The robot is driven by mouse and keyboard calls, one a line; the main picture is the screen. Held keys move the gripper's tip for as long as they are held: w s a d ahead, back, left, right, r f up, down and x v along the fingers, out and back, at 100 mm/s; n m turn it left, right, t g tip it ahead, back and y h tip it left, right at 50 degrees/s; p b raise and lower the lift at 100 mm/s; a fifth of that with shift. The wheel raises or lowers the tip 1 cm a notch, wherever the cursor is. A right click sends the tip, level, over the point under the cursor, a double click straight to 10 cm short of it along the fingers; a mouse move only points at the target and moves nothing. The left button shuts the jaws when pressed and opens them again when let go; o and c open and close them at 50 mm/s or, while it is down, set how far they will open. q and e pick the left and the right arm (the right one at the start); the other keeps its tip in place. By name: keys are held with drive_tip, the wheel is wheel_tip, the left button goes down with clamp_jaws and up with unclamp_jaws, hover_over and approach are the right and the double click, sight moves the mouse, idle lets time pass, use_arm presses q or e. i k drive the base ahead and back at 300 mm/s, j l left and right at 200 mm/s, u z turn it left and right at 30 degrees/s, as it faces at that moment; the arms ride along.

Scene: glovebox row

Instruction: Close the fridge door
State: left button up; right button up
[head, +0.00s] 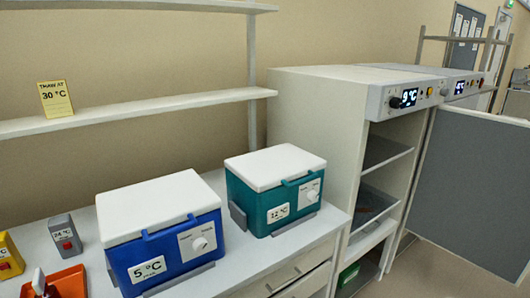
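A tall white fridge-like cabinet (318,145) stands right of the counter, with a display reading about 9 °C on its top panel (404,98). Its front is open and shows shelves (386,152) inside. A large grey panel with a pale edge (472,185) stands at the cabinet's right side, swung out toward the right; it looks like the open door, though its hinge is not clear. Neither of my grippers is in view.
A blue box (165,245) marked 5 °C and a teal box (278,190) marked 12 °C, both with white lids, sit on the white counter (240,262). An orange tray (68,282) is at lower left. A second display unit (462,86) stands behind. Floor (430,270) shows clear at lower right.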

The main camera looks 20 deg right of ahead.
sight(469, 198)
drive_tip(key=l, duration=0.7)
drive_tip(key=k+l+u, duration=0.1)
drive_tip(key=l, duration=0.55)
drive_tip(key=k+l+u, duration=0.1)
drive_tip(key=l, duration=0.6)
drive_tip(key=k+l, duration=0.1)
drive_tip(key=l, duration=0.6)
drive_tip(key=k+l, duration=0.1)
drive_tip(key=l, duration=0.3)
drive_tip(key=k+l+u, duration=0.15)
drive_tip(key=l, duration=0.65)
drive_tip(key=k+l+u, duration=0.1)
drive_tip(key=l, duration=0.3)
drive_tip(key=k+l+u, duration=0.1)
drive_tip(key=l, duration=0.25)
drive_tip(key=k+l, duration=0.2)
drive_tip(key=l, duration=0.2)
drive_tip(key=k+l+u, duration=0.1)
drive_tip(key=l, duration=0.25)
drive_tip(key=k+l+u, duration=0.1)
drive_tip(key=l, duration=0.35)
drive_tip(key=k+l, duration=0.1)
drive_tip(key=l, duration=0.35)
drive_tip(key=i+l+u, duration=0.1)
drive_tip(key=l, duration=0.35)
drive_tip(key=i+l, duration=0.1)
drive_tip(key=l, duration=0.4)
drive_tip(key=u, duration=0.05)
